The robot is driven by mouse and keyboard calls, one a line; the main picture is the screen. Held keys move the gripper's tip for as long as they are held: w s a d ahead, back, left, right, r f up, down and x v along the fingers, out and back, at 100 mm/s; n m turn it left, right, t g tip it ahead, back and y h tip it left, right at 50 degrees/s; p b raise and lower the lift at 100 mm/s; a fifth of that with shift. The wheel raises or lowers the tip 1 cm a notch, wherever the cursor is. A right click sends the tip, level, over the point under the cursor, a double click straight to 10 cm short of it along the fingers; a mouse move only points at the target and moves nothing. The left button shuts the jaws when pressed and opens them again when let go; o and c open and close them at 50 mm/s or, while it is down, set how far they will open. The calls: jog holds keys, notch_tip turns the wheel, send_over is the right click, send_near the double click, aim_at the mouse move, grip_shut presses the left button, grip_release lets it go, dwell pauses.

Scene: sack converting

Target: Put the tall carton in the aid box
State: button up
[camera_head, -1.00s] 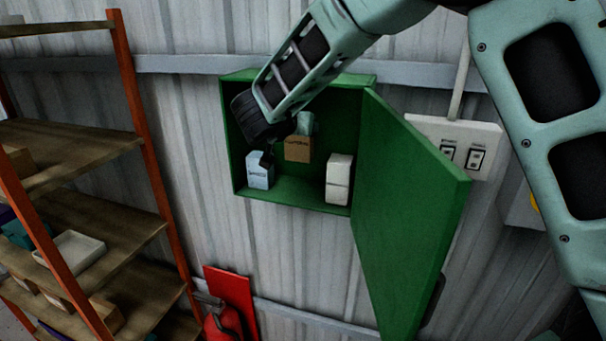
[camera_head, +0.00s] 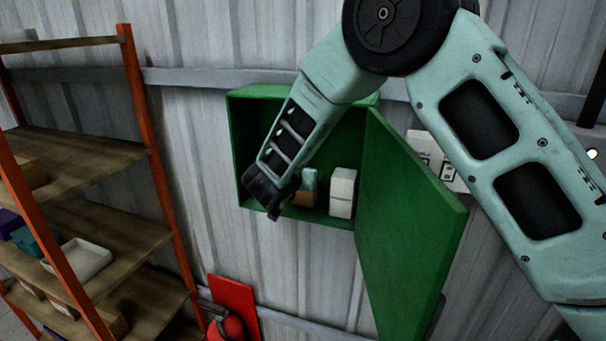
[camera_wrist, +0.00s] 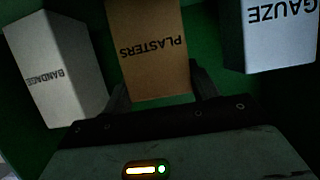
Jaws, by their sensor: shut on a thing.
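A brown carton marked PLASTERS (camera_wrist: 148,45) is between the two fingers of my gripper (camera_wrist: 158,88) in the wrist view, and my gripper is shut on it. In the head view my gripper (camera_head: 277,207) reaches into the open green aid box (camera_head: 236,150). The brown carton (camera_head: 304,199) shows low inside the box, partly hidden by my gripper. Whether it touches the box floor I cannot tell. A white BANDAGE carton (camera_head: 342,193) stands to its right. A pale blue GAUZE carton (camera_wrist: 282,40) shows in the wrist view but is hidden in the head view.
The green door (camera_head: 410,225) hangs open to the right of the box. A wall switch plate (camera_head: 436,160) is partly behind it. A wooden shelf rack (camera_head: 95,230) with orange posts stands left. A red extinguisher (camera_head: 228,326) is below the box.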

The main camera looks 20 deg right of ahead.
jog(key=o, duration=1)
jog(key=shift+o, duration=0.2)
jog(key=shift+r, duration=0.1)
jog(key=b+v, duration=0.3)
jog(key=v, duration=0.9)
